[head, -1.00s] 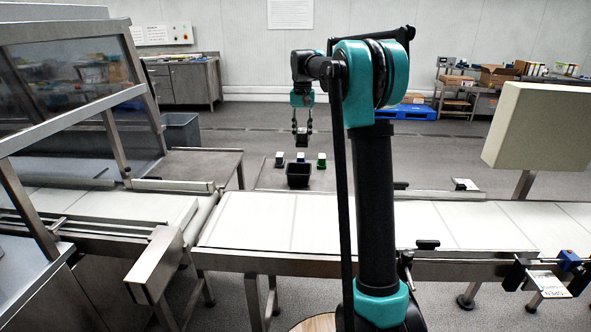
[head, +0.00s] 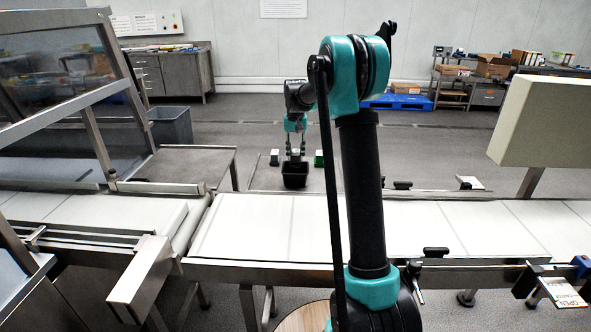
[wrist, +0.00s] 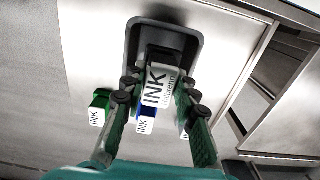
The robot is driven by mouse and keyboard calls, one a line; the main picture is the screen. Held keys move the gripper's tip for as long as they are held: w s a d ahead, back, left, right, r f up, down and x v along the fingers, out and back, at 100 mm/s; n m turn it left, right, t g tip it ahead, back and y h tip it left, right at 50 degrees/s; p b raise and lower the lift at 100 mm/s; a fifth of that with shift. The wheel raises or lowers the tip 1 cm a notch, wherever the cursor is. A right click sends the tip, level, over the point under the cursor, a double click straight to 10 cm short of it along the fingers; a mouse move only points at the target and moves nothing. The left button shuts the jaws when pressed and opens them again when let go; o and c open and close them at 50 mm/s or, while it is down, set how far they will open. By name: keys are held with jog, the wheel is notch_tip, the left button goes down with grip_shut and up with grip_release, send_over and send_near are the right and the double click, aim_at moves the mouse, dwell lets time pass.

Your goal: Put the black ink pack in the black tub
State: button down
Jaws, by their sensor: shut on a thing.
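My gripper (wrist: 160,88) is shut on an ink pack (wrist: 158,78) with a white INK label and dark sides, the black ink pack as far as I can tell. The black tub (wrist: 194,32) lies just beyond it in the wrist view, and the held pack overlaps its opening. In the head view, my gripper (head: 295,157) is right above and behind the black tub (head: 294,182), fingers pointing down. The held pack is mostly hidden there, and I cannot tell whether its lower end is inside the rim.
A green ink pack (head: 318,158) stands right of the tub, and another pack (head: 274,157) stands left. A blue pack (wrist: 146,122) shows below the held one in the wrist view. The white conveyor (head: 270,228) lies nearer me; a grey bin (head: 172,126) stands behind left.

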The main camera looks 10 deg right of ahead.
aim_at(296, 152)
jog(key=shift+f, duration=3.35)
jog(key=shift+f, duration=0.1)
jog(key=c, duration=1.5)
grip_release()
jog(key=shift+o, duration=0.2)
notch_tip(296, 152, up, 12)
jog(key=shift+r, duration=0.1)
